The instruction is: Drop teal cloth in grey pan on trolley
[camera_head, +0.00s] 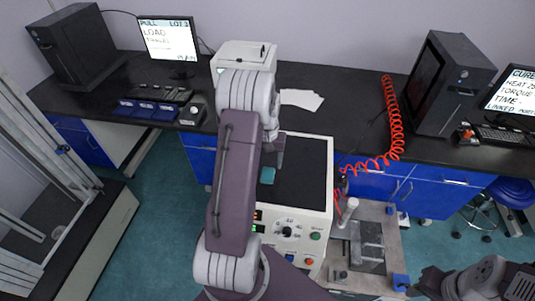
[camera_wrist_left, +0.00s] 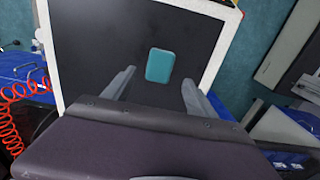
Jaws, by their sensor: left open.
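The teal cloth (camera_head: 267,175) is a small flat rounded rectangle on the black top of the white instrument (camera_head: 306,170), near that top's left edge. It also shows in the left wrist view (camera_wrist_left: 159,65), ahead of my open left gripper (camera_wrist_left: 157,90) and between the lines of its two fingers. The gripper (camera_head: 277,152) is empty and close to the cloth in the head view, partly hidden by my own arm. A grey pan-like piece (camera_head: 367,240) sits on the trolley (camera_head: 395,270) to the right of the instrument. My right arm shows at the bottom right; its fingers are not clear.
A red coiled hose (camera_head: 392,120) hangs over the dark bench (camera_head: 345,95) and runs down near the trolley. A post with a handle (camera_head: 346,212) stands at the trolley's left. Blue blocks (camera_head: 401,282) lie on its right edge. A computer tower (camera_head: 450,85) stands on the bench.

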